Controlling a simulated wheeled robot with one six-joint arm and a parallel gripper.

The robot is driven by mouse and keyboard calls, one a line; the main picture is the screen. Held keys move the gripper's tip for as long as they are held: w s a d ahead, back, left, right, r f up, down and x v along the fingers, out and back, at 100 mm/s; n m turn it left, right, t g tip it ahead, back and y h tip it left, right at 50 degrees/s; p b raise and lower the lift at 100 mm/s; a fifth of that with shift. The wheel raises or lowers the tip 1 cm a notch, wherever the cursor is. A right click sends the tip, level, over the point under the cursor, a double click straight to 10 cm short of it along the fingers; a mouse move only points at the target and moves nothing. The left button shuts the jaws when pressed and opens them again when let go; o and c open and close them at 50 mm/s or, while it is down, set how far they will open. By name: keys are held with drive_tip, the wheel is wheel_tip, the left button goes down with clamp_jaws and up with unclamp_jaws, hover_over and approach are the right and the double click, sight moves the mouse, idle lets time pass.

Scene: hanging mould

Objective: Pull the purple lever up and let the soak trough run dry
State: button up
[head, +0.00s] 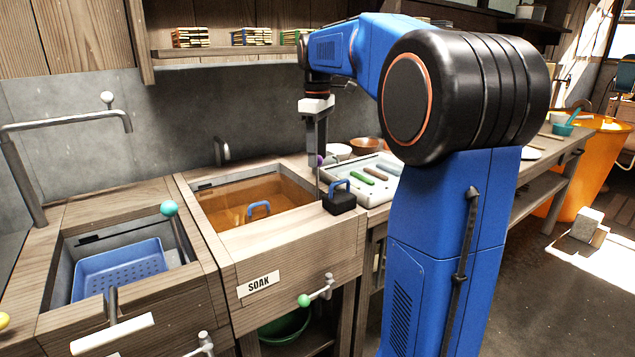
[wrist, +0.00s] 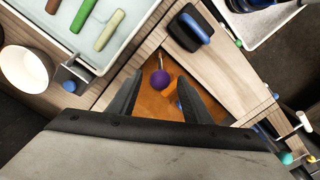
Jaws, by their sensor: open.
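The soak trough (head: 222,193) is a wooden basin with a SOAK label on its front, holding brown-orange liquid. The purple lever's round knob (head: 320,160) stands at the trough's right side, partly hidden by my gripper (head: 316,150). In the wrist view the purple knob (wrist: 160,78) sits on a short thin stem, just ahead of and roughly midway between the two fingertips of my gripper (wrist: 160,84). The fingers are open and hold nothing; I cannot tell whether either touches the knob. A blue handle (head: 259,208) shows in the liquid.
A black block with a blue handle (head: 341,200) stands on the trough's right rim. A white tray (head: 386,191) with coloured bars lies to the right, near a white bowl (wrist: 25,70). Left is a sink with a blue basket (head: 120,268) and teal-knobbed lever (head: 169,208).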

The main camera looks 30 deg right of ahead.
sight(317, 181)
wheel_tip(317, 181, down, 9)
drive_tip(key=shift+r, duration=0.1)
idle(0.3)
